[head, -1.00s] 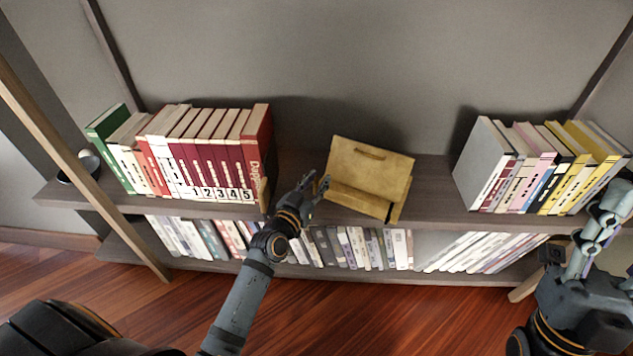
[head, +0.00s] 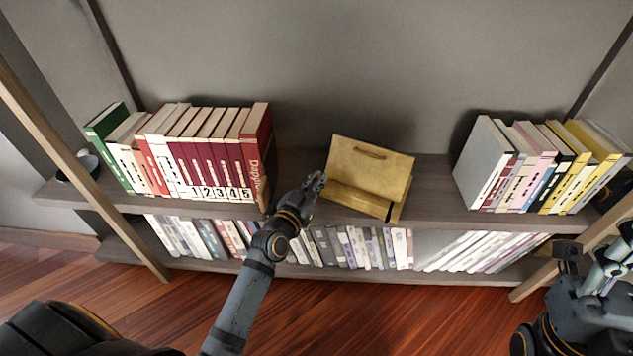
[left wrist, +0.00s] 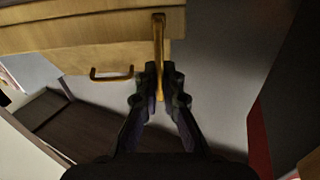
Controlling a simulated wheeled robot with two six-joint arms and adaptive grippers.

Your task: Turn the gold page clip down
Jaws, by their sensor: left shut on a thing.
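A wooden book stand (head: 370,170) leans back on the upper shelf, with a ledge along its front. The gold page clip (left wrist: 158,45) is a slim upright bar at the stand's edge in the left wrist view. It is hidden behind my gripper in the head view. My left gripper (head: 316,181) is at the stand's left end. In the left wrist view its fingers (left wrist: 160,80) are closed around the free end of the clip. Part of my right arm shows at the right edge of the head view, and its finger state is unclear.
Red and white books (head: 205,150) stand left of the stand, the nearest one close to my left gripper. More books (head: 540,165) stand at the right. The lower shelf is full of books (head: 350,245). Bare upper shelf (head: 430,190) lies right of the stand.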

